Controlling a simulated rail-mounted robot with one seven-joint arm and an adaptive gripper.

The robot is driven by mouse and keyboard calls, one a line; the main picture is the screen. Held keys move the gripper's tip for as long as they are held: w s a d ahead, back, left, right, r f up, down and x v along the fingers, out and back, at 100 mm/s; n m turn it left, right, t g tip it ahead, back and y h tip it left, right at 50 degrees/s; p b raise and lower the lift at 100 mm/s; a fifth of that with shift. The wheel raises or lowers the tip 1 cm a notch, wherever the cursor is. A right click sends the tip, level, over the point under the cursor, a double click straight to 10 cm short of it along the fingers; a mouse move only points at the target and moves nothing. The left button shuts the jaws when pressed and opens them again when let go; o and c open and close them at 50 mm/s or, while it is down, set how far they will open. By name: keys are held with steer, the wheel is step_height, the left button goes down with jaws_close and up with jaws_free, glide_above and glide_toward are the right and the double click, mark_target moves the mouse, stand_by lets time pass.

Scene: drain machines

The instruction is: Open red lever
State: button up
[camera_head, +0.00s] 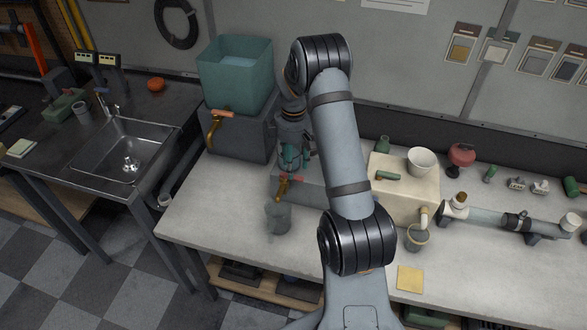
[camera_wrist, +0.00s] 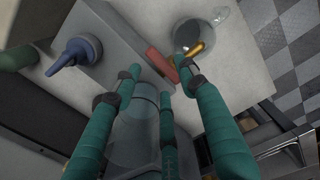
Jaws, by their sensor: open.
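The red lever (camera_wrist: 160,64) sits on a brass spout (camera_wrist: 196,49) at the side of a grey block, and shows in the head view (camera_head: 292,180). My gripper (camera_wrist: 158,76), with teal fingers, is open around the near side of the lever. The lever lies between the spread fingertips in the wrist view, with the right fingertip close to its spout end; I cannot tell whether they touch. In the head view my gripper (camera_head: 291,158) is just above and behind the lever, partly hidden by my arm. A clear jug (camera_head: 278,218) stands below the spout.
A teal water tank (camera_head: 236,75) on a dark block has an orange lever (camera_head: 222,114) to the left. A blue handle (camera_wrist: 78,54) sits on the grey block. A cream box (camera_head: 404,190) stands right. The bench front left of the jug is clear.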

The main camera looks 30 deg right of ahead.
steer(key=shift+f, duration=1.65)
steer(key=shift+c, duration=0.7)
jaws_close()
